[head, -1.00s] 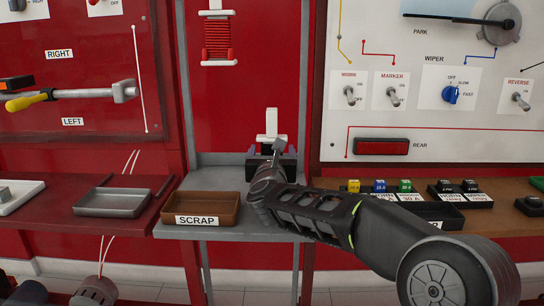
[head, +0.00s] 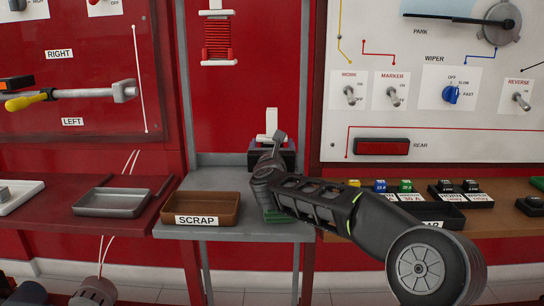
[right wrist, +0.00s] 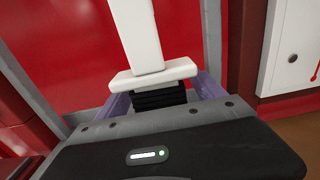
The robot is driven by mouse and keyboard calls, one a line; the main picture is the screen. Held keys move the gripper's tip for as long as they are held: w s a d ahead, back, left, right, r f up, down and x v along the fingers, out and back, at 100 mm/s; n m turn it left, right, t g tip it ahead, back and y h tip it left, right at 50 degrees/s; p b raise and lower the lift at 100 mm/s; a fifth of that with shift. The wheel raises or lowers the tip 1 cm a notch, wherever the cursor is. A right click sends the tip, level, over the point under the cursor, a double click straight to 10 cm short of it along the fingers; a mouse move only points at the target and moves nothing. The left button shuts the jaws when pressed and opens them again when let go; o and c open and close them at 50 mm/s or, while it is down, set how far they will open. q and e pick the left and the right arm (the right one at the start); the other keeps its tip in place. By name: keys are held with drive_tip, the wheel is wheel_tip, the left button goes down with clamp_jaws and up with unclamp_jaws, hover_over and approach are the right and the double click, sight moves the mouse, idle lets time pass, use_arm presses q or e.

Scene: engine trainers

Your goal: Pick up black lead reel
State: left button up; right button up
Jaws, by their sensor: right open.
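The black lead reel is a white spool (head: 271,122) with black windings, standing at the back of the middle shelf. In the right wrist view its white post and flange (right wrist: 153,75) rise above the black coil (right wrist: 160,97). My right gripper (right wrist: 163,99) is open, with one purplish finger on each side of the coil. Gaps show beside the coil, though the fingertips are partly hidden. In the head view my right gripper (head: 271,155) is in front of the spool's lower part and hides it. My left gripper is not seen.
A brown SCRAP tray (head: 201,221) stands on the shelf at left. A green thing (head: 275,216) lies partly hidden under my right arm. A red lead reel (head: 217,41) hangs on the panel above. Fuses and relays (head: 405,188) stand on the right bench. A grey tray (head: 111,201) is at left.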

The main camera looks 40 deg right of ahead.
sight(271, 141)
drive_tip(key=c, duration=1.6)
drive_tip(key=shift+r, duration=0.2)
wheel_tip(271, 141, up, 4)
drive_tip(key=shift+f+p, duration=0.25)
drive_tip(key=shift+p, duration=0.9)
drive_tip(key=b+v, duration=0.2)
drive_tip(key=v, duration=0.1)
drive_tip(key=f+b+v, duration=0.1)
drive_tip(key=b+v, duration=0.1)
drive_tip(key=shift+s+a, duration=0.15)
drive_tip(key=shift+a, duration=0.05)
drive_tip(key=v, duration=2.6)
drive_tip(key=shift+s+a+r, duration=0.2)
drive_tip(key=shift+r, duration=0.1)
